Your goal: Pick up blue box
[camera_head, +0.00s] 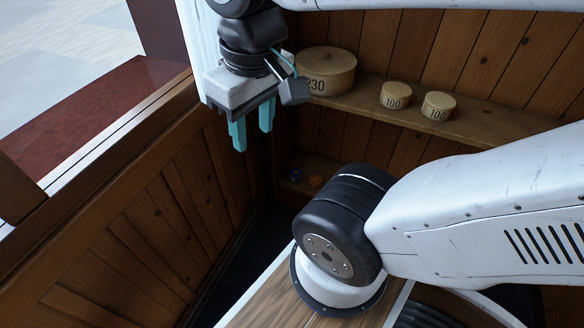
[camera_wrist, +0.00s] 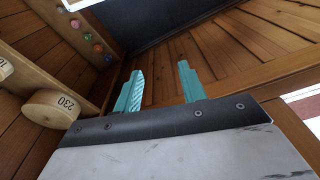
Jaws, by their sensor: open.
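I see no blue box in either view. My gripper (camera_head: 252,138) hangs at the upper middle of the head view, its two teal fingers apart with nothing between them. In the wrist view the fingers (camera_wrist: 160,72) also stand apart, with wooden planks and a dark floor beyond them. In the head view the gripper is in front of the wooden corner, left of the shelf with the spools.
A round wooden spool marked 230 (camera_head: 326,72) and two smaller ones marked 100 (camera_head: 395,95) (camera_head: 438,106) stand on a wooden shelf (camera_head: 480,125). Small coloured balls (camera_wrist: 87,36) sit on a lower shelf. A plank wall (camera_head: 150,225) bounds the left.

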